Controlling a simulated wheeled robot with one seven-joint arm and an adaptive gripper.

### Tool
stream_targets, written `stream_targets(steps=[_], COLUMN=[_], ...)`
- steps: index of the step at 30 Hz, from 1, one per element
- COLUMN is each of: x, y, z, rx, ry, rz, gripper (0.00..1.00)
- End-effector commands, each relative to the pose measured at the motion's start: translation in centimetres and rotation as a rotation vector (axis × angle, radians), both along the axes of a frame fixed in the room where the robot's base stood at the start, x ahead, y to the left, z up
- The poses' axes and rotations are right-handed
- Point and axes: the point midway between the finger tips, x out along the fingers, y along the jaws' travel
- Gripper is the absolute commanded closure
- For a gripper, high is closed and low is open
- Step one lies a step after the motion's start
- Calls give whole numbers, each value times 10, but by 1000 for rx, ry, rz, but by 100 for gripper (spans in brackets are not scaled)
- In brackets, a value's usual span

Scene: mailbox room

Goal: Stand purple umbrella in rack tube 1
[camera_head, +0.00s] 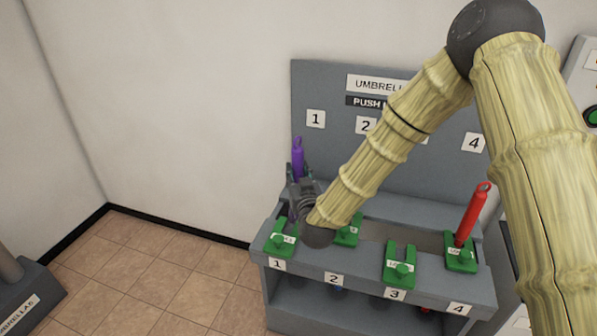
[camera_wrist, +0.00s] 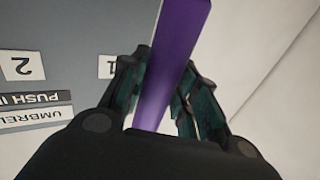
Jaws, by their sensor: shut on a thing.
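The purple umbrella (camera_head: 297,157) is upright above the left end of the grey umbrella rack (camera_head: 375,258), near the label 1 on the back panel. My gripper (camera_head: 303,190) is shut on it. In the wrist view the purple shaft (camera_wrist: 172,65) runs between the two fingers of my gripper (camera_wrist: 162,95). Rack tube 1 has a green clamp (camera_head: 280,240) at the front left, above the lower label 1. The umbrella's lower end is hidden behind my gripper and wrist, so I cannot tell whether it is inside the tube.
A red umbrella (camera_head: 473,214) stands in position 4 at the right, by its green clamp (camera_head: 460,251). Green clamps also mark positions 2 (camera_head: 347,232) and 3 (camera_head: 399,265). A grey stand (camera_head: 28,297) is at the lower left. The tiled floor between is clear.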

Motion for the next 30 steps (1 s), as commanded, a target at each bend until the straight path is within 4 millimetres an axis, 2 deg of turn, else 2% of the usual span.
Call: stream_targets(steps=[14, 15, 18, 30], x=[0, 0, 0, -3], y=[0, 0, 0, 0], z=[-5, -5, -5, -6], rx=[0, 0, 0, 0], ry=[-1, -1, -1, 1], rz=[1, 1, 1, 1], gripper=[100, 65, 46, 45])
